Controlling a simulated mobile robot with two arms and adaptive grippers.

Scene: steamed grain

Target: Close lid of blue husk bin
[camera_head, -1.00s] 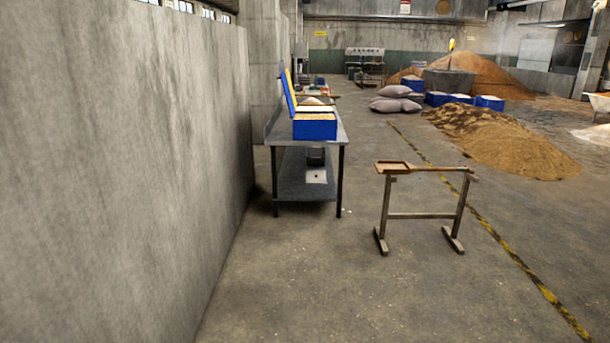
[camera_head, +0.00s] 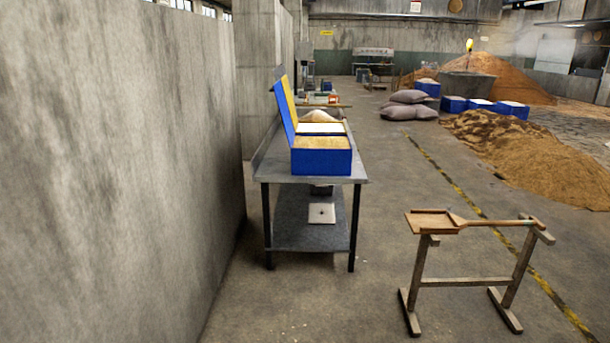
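The blue husk bin (camera_head: 321,162) stands on the near end of a grey metal table (camera_head: 359,172). It is filled with pale tan grain or husk. Its blue lid (camera_head: 283,108) stands open, raised upright along the bin's left side and leaning a little left. A yellow lid (camera_head: 289,97) stands up behind it, on another container whose body is mostly hidden. Neither of my grippers shows in the head view, and the bin is some distance ahead.
A wooden stand with a wooden shovel (camera_head: 434,221) on it is at the right front. A concrete wall (camera_head: 120,150) runs along the left. Grain piles (camera_head: 530,150), sacks (camera_head: 409,105) and blue boxes (camera_head: 480,105) are farther right. The floor before the table is clear.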

